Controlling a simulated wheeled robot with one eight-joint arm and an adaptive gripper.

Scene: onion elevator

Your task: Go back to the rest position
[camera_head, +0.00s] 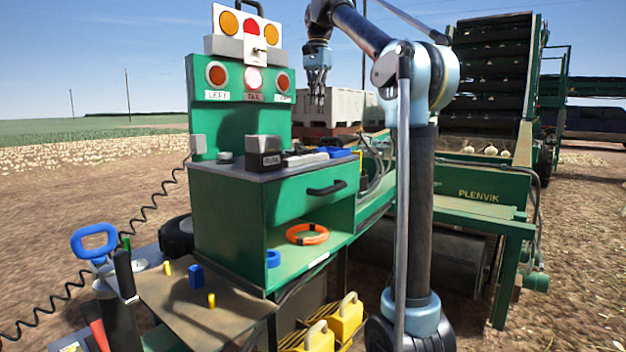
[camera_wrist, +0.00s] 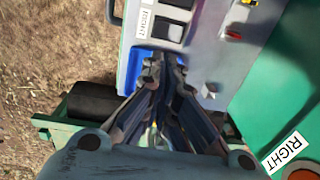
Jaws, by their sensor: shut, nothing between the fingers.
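My gripper (camera_head: 317,92) hangs pointing down in the head view, in the air to the right of the green lamp panel (camera_head: 238,115). Its fingers look closed together and hold nothing. In the wrist view my gripper (camera_wrist: 164,62) also shows its fingers drawn together.
A green cabinet (camera_head: 233,215) with a drawer and an orange ring (camera_head: 307,234) on its shelf stands below. Yellow items (camera_head: 346,318) sit low in front. A green elevator (camera_head: 490,80) stands at the right. Open air surrounds my gripper in the head view.

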